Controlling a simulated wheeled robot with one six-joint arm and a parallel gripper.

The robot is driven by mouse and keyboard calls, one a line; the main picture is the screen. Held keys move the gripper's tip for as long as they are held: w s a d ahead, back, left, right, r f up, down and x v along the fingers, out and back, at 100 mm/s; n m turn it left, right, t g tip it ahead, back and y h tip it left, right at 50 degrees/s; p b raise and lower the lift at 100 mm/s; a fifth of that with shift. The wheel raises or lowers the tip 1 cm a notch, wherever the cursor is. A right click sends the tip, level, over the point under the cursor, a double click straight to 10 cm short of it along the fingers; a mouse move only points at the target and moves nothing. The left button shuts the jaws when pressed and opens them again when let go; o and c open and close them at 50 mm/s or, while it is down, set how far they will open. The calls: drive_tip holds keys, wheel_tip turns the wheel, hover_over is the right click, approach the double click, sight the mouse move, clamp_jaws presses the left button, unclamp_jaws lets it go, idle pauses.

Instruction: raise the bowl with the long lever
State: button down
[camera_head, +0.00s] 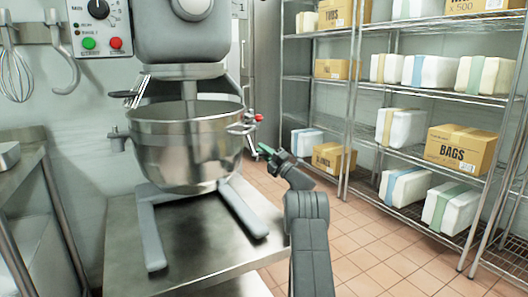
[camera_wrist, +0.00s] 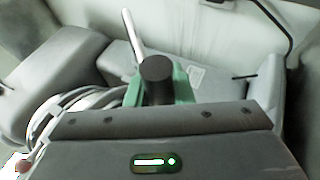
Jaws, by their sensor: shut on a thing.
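The steel bowl (camera_head: 185,150) hangs upright in the mixer's arms, below the mixer head (camera_head: 185,35), with its rim a little under the head. My gripper (camera_head: 264,150) is at the bowl's right side, with its green fingers towards the mixer. In the wrist view, the green fingers are shut around a dark round grip (camera_wrist: 156,70). A pale metal rod (camera_wrist: 133,36), which looks like the long lever, runs up from beside this grip. In the head view, most of the lever is hidden or too small to make out.
A small red knob (camera_head: 259,117) sits at the bowl's right rim, just above my gripper. The mixer stands on a steel table (camera_head: 190,245). Wire shelves with boxes (camera_head: 459,148) stand at the right. The tiled floor (camera_head: 375,240) between is clear.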

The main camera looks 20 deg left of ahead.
idle(0.3)
drive_tip(key=c, duration=1.3)
unclamp_jaws()
drive_tip(key=p+v, duration=0.2)
drive_tip(key=v, duration=1.1)
drive_tip(key=shift+s+d+f, duration=0.15)
drive_tip(key=shift+d+f, duration=0.05)
drive_tip(key=shift+d, duration=0.1)
drive_tip(key=shift+b+x, duration=0.4)
drive_tip(key=shift+x, duration=3.45)
drive_tip(key=shift+d, duration=0.1)
